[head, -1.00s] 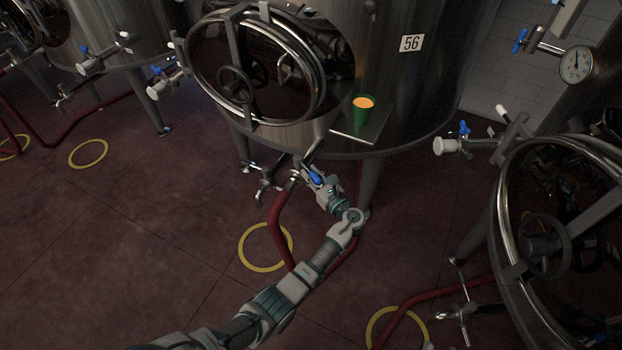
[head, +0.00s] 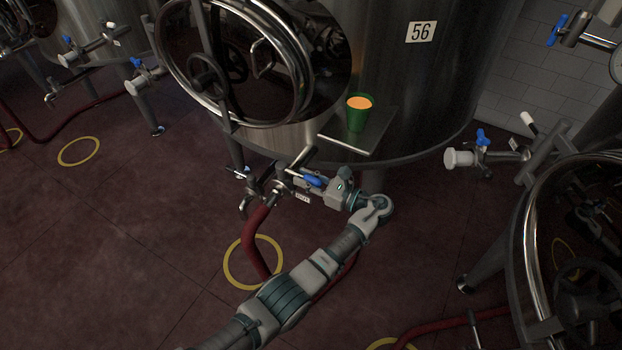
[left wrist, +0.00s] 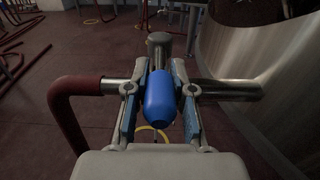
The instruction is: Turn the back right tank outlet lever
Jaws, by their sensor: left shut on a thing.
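The tank marked 56 (head: 400,90) stands at the top middle of the head view. Its outlet pipe, with a blue-handled lever (head: 313,181), comes out under its front, and a red hose (head: 254,235) joins the pipe. My left gripper (head: 322,186) is at this lever, coming from the right side. In the left wrist view the blue lever handle (left wrist: 160,102) lies between the two fingers of the gripper (left wrist: 159,110), which is shut on it. The metal pipe crosses behind the handle. My right gripper is not in view.
A green cup (head: 358,116) with orange contents stands on a small shelf (head: 358,138) on the tank, above my arm. Another tank (head: 540,250) with a blue-handled valve (head: 483,137) stands at right. Yellow rings (head: 78,151) mark the open floor at left.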

